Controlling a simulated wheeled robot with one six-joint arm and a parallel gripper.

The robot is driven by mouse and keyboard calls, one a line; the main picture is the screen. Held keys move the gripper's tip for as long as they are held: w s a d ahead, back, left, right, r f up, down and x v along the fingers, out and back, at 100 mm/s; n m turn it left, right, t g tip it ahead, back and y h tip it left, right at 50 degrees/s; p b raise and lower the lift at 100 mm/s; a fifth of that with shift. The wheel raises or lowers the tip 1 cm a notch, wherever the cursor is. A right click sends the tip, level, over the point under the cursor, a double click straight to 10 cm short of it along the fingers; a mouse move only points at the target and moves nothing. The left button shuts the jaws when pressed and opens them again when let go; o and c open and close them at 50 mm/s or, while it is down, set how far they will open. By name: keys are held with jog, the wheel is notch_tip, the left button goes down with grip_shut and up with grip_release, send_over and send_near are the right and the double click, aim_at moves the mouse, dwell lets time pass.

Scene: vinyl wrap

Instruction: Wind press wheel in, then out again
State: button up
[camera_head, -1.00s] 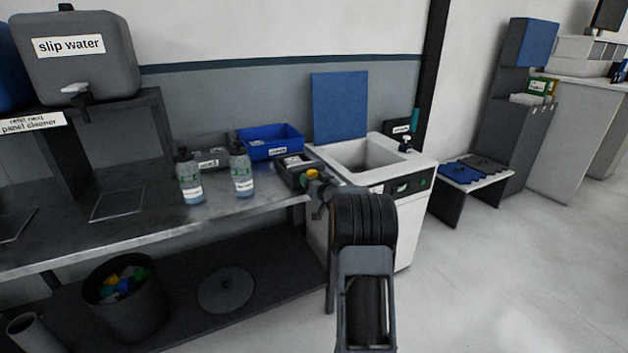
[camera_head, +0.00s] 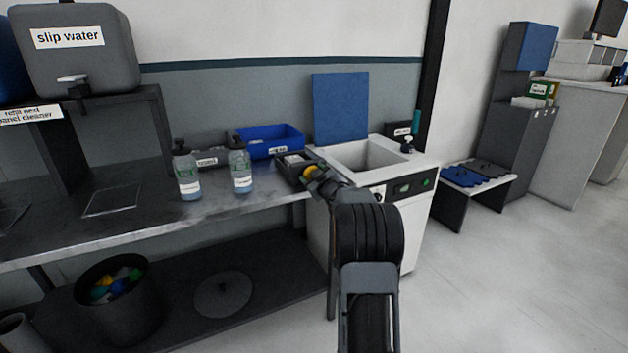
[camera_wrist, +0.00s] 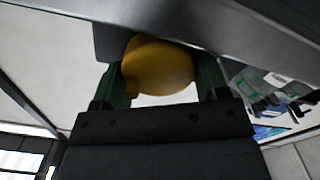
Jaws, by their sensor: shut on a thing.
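A yellow rounded thing (camera_head: 309,171), which looks like the press wheel, is at the right end of the metal bench, beside a small dark tray. In the wrist view the yellow wheel (camera_wrist: 158,68) sits between my two dark green fingers, with a small nub at its lower left. My gripper (camera_wrist: 160,85) is shut on it. In the head view my gripper (camera_head: 312,174) is small and partly hidden by my own wrist. The wheel's mount and the rest of the press cannot be clearly made out.
Two labelled bottles (camera_head: 187,172) (camera_head: 240,168) stand on the bench (camera_head: 150,225). A blue bin (camera_head: 272,142) and the dark tray (camera_head: 287,172) are behind and beside the wheel. A white sink cabinet (camera_head: 412,205) stands close on the right.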

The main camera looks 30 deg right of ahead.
jog(key=shift+n, duration=0.3)
jog(key=o, duration=0.9)
